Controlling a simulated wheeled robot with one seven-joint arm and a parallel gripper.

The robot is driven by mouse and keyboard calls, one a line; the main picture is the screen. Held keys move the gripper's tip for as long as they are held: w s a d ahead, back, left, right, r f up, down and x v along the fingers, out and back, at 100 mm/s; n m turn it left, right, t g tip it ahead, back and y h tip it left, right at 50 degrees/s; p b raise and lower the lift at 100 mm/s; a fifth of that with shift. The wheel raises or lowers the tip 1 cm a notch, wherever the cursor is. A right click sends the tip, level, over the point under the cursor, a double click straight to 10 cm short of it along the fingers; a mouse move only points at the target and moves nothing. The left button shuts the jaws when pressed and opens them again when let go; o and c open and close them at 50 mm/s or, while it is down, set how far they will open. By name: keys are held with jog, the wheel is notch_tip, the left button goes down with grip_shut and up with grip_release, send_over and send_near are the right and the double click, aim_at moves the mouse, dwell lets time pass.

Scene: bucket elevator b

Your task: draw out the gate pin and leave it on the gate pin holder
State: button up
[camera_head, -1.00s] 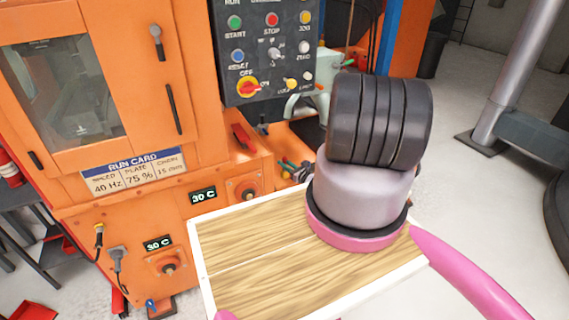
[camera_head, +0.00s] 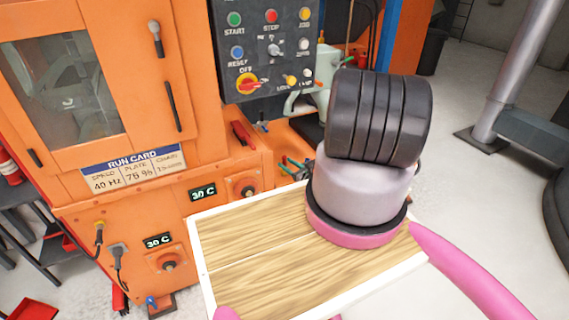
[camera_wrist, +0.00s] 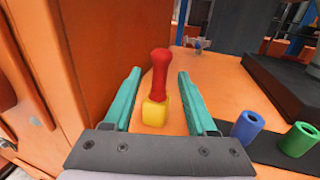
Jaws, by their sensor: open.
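A red-handled piece (camera_wrist: 160,72) stands upright in a yellow block (camera_wrist: 155,112) on an orange surface in the wrist view. It looks like the gate pin, but its lower end is hidden in the block. My gripper (camera_wrist: 159,74) is open, its teal fingers on either side of the red handle, with visible gaps and nothing held. In the head view, the teal fingers (camera_head: 291,166) show small beside my arm, which hides much of that area. Blue (camera_wrist: 247,127) and green (camera_wrist: 300,139) hollow cylinders stand on a dark strip to the right. I cannot tell which part is the gate pin holder.
An orange wall (camera_wrist: 95,50) rises close to the left finger in the wrist view. A dark block (camera_wrist: 290,85) stands at the right. The head view shows a control panel (camera_head: 268,50) above the orange ledge and a red lever (camera_head: 242,135) on the machine.

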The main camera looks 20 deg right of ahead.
jog(key=v, duration=0.8)
jog(key=shift+s, duration=0.3)
jog(key=shift+s+d, duration=0.1)
